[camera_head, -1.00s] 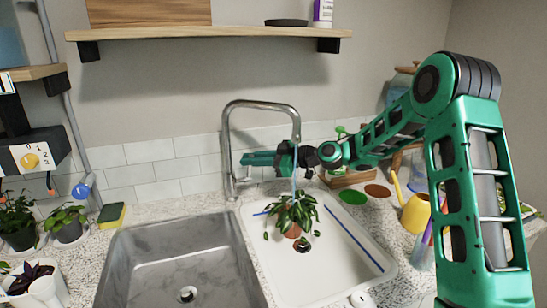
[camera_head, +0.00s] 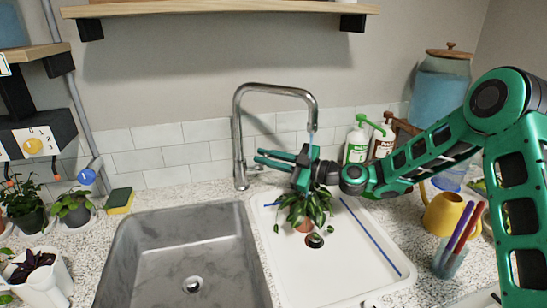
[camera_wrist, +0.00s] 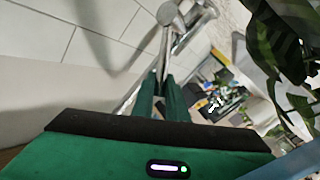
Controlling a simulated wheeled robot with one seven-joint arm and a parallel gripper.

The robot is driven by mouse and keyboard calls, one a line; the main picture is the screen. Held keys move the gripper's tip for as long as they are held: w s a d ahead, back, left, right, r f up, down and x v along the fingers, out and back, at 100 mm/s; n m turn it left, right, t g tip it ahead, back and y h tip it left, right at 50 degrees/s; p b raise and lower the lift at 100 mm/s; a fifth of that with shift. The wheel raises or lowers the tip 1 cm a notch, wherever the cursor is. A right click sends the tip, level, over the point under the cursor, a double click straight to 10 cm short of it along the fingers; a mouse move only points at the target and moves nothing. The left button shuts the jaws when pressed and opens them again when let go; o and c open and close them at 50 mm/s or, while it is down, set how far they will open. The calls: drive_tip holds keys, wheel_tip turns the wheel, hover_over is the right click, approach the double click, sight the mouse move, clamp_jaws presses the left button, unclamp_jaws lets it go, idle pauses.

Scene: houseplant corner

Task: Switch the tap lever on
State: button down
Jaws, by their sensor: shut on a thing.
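The chrome tap (camera_head: 238,140) stands behind the sinks, its spout arching right. My gripper (camera_head: 257,156) reaches in from the right, with its green fingertips close beside the tap column. In the wrist view the two fingers (camera_wrist: 162,82) are close together at the chrome tap lever (camera_wrist: 163,60), shut on it. The fingers partly hide the lever, so its exact angle is unclear. A thin pale-blue streak (camera_head: 312,130), which looks like running water, drops from the spout behind my gripper.
A potted plant (camera_head: 304,210) stands in the white right basin (camera_head: 350,265), below my gripper. The steel left basin (camera_head: 180,240) is empty. Bottles (camera_head: 357,142) and a yellow watering can (camera_head: 446,214) stand right. A shelf (camera_head: 220,8) hangs above.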

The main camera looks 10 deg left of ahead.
drive_tip(key=shift+d+f, duration=0.1)
drive_tip(key=shift+f, duration=0.1)
drive_tip(key=c, duration=1.8)
unclamp_jaws()
drive_tip(key=shift+o, duration=0.2)
drive_tip(key=shift+d+r, duration=0.1)
drive_tip(key=v, duration=1)
drive_tip(key=shift+d, duration=0.35)
